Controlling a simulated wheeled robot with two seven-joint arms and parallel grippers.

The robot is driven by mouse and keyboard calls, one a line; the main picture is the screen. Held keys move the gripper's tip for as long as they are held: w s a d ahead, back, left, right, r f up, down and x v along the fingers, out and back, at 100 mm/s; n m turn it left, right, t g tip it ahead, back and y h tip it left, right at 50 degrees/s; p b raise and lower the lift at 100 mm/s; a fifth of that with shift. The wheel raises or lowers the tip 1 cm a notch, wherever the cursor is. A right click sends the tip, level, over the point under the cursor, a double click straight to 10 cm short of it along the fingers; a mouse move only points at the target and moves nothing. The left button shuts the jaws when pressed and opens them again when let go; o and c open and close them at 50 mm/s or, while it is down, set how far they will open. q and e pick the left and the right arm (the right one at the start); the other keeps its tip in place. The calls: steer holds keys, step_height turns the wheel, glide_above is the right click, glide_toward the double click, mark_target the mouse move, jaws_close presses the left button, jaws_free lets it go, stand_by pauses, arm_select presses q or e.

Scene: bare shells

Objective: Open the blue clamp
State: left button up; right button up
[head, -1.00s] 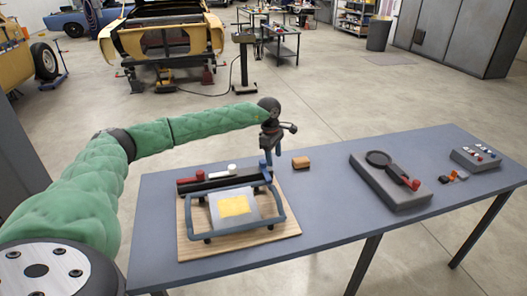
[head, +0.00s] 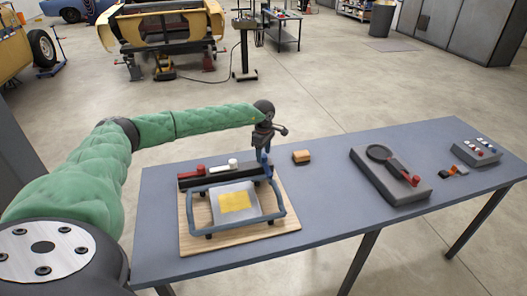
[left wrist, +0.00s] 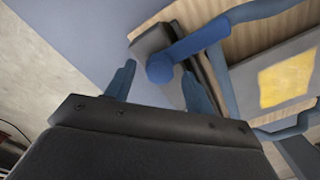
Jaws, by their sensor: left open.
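The blue clamp lever (left wrist: 215,35) crosses the top of the left wrist view, its rounded end between the fingertips of my left gripper (left wrist: 160,84). Contact cannot be told. In the head view my left gripper (head: 265,157) points down over the right end of a black bar (head: 215,179) and mostly hides the blue lever. The left gripper is open and holds nothing. My right gripper is not in view.
A blue-grey frame (head: 281,222) around a grey plate with a yellow patch (head: 234,203) stands in front of the bar, on a wooden board (head: 185,243). A tan block (head: 301,157) and a grey fixture (head: 405,192) lie to the right. Bare tabletop (head: 325,205) lies between.

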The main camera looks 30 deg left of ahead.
arm_select(q)
steer(key=shift+f, duration=0.5)
steer(key=shift+r, duration=0.1)
jaws_close()
